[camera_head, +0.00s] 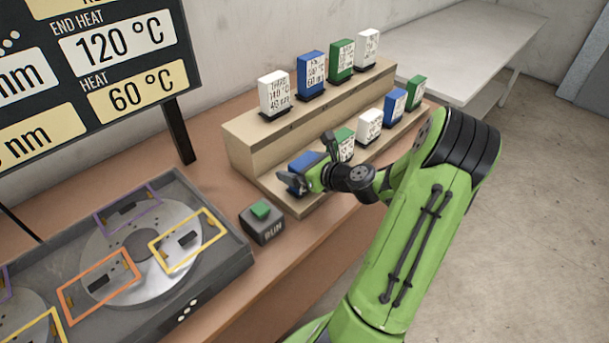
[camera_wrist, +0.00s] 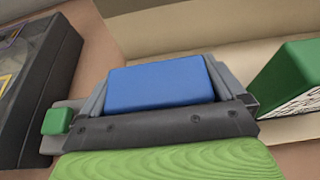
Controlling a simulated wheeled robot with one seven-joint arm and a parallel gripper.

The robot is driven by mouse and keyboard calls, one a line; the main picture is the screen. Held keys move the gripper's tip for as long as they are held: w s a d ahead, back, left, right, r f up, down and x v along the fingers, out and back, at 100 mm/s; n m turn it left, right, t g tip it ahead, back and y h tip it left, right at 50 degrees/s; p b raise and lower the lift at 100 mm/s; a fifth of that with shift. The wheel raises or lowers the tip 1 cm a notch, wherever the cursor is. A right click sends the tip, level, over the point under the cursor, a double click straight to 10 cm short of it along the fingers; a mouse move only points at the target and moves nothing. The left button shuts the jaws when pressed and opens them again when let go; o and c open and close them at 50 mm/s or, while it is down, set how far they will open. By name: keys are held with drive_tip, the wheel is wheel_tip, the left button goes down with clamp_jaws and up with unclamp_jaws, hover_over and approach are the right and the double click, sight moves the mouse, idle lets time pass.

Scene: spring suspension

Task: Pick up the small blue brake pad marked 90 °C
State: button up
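A small blue brake pad (camera_head: 303,162) stands at the left end of the lower step of the beige stand, partly hidden by my gripper (camera_head: 308,160). My gripper is open, with one finger on each side of this pad. In the wrist view the blue pad (camera_wrist: 160,84) fills the space between the fingers (camera_wrist: 160,90), very close to both. Its marking is hidden, so I cannot read a temperature on it. Another small blue pad (camera_head: 394,106) stands farther right on the lower step.
A green pad (camera_head: 345,144) stands close to the right of my gripper, then a white pad (camera_head: 369,126) and another green one (camera_head: 416,92). Larger pads stand on the upper step (camera_head: 250,133) behind. A RUN button box (camera_head: 264,226) and a disc tray (camera_head: 237,258) lie left.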

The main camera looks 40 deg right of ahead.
drive_tip(key=c, duration=0.9)
